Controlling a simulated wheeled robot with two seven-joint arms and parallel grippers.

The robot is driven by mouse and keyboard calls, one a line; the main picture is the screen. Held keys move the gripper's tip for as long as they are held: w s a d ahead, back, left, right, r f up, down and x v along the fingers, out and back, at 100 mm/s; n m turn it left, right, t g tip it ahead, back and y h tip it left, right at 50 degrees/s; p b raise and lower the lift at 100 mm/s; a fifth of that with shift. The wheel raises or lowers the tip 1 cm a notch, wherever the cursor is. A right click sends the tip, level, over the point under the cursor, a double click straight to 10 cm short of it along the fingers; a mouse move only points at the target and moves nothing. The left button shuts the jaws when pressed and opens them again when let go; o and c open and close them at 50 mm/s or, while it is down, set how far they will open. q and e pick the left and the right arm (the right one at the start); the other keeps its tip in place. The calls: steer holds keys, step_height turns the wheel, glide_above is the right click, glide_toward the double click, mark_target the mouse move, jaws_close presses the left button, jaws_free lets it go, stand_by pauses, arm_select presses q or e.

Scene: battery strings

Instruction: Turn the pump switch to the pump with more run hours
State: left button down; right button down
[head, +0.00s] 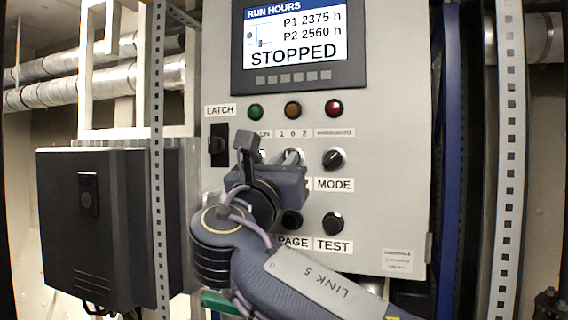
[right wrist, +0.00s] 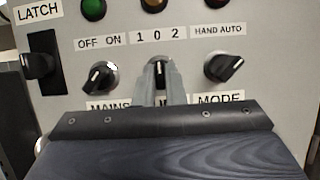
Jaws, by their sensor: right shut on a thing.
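The control panel (head: 385,130) carries a screen (head: 298,40) reading "RUN HOURS", P1 2375 h, P2 2560 h and "STOPPED". The pump switch (right wrist: 160,68) is the dark middle knob under the "1 0 2" label (right wrist: 158,36). It looks upright, towards 0, though the fingers cover most of it. My right gripper (right wrist: 160,84) is shut on this knob; in the head view its arm and body hide much of the lower panel. My left gripper is not in view.
The mains knob (right wrist: 101,76) and mode knob (right wrist: 224,66) sit close on either side of the fingers. A latch switch (head: 218,146) is at the panel's left. Perforated metal posts (head: 157,130) flank the panel.

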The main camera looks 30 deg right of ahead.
steer(key=shift+m, duration=0.5)
steer(key=shift+w+a+r+m+g+h, duration=0.1)
steer(key=shift+m+g+h, duration=0.25)
steer(key=shift+m+g, duration=1.1)
steer(key=shift+f+m+g+h, duration=0.1)
steer(key=shift+m+g+h, duration=0.35)
steer(key=shift+m, duration=1.95)
steer(key=shift+w+a+r+m+g+h, duration=0.1)
steer(key=shift+m+g+h, duration=0.2)
steer(key=shift+m+g, duration=1.2)
steer(key=shift+m+t, duration=0.5)
steer(key=shift+m, duration=0.05)
steer(key=c, duration=1.5)
jaws_free()
